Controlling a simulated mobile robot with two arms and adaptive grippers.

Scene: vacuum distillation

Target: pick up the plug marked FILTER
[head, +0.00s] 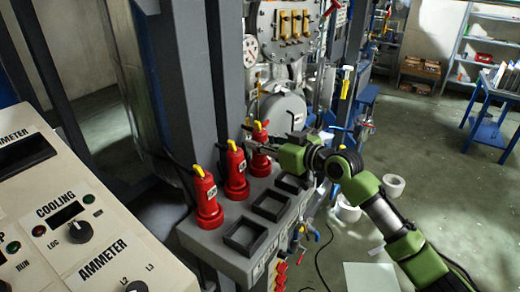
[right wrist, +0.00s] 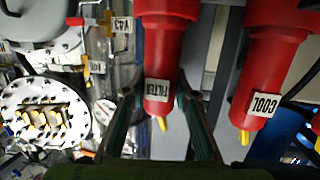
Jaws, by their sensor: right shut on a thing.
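Three red plugs with yellow tips stand in a row on a grey ledge in the head view. The farthest is the FILTER plug (head: 260,163); its label reads FILTER in the right wrist view (right wrist: 165,60). My right gripper (head: 257,147) reaches it from the right. In the right wrist view its two fingers (right wrist: 160,108) lie on either side of the plug and are shut on it. The plug appears upright at its place on the ledge; the wrist picture shows it upside down. The COOL plug (right wrist: 265,80) is beside it. My left gripper is not in view.
The middle plug (head: 236,178) and near plug (head: 207,205) stand close by on the ledge. Black square frames (head: 246,238) lie in front of them. A grey post rises behind, and a control panel (head: 75,225) fills the left.

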